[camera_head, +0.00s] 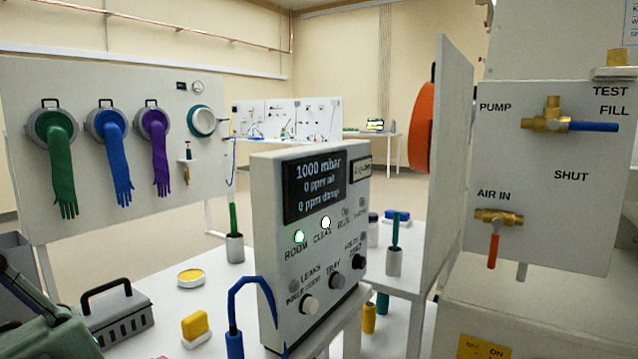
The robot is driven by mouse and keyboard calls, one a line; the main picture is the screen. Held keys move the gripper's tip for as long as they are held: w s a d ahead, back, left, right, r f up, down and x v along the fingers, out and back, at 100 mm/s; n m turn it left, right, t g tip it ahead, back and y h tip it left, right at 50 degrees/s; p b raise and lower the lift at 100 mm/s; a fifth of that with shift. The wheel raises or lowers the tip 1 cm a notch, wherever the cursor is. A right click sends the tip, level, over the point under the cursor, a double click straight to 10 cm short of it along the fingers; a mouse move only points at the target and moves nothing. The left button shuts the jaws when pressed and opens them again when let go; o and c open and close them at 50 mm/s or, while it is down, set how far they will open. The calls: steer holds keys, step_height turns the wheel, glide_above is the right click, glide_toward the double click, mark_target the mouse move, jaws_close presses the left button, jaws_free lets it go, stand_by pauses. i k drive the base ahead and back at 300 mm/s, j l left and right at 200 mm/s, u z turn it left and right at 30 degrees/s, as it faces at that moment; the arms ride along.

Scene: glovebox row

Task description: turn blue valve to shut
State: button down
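The blue valve is on the pale panel (545,210) at the right. It has a brass body (548,120) and a blue lever handle (594,126). The handle lies level and points right, just under the word FILL. PUMP is printed left of the valve, TEST and FILL at the upper right, and SHUT below it. My gripper is not in view, so I cannot see whether it is open or shut. Nothing touches the blue handle.
Below is a brass valve with a red handle (494,250) pointing down, by AIR IN. A control box (310,240), blue hooked tool (236,343), yellow block (196,326) and grey toolbox (118,318) stand in front. An upright panel (450,170) stands left of the valves.

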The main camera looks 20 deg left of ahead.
mark_target(553, 125)
steer(key=l+u, duration=0.65)
steer(key=k+l+u, duration=0.1)
steer(key=l+u, duration=0.25)
steer(key=l, duration=0.1)
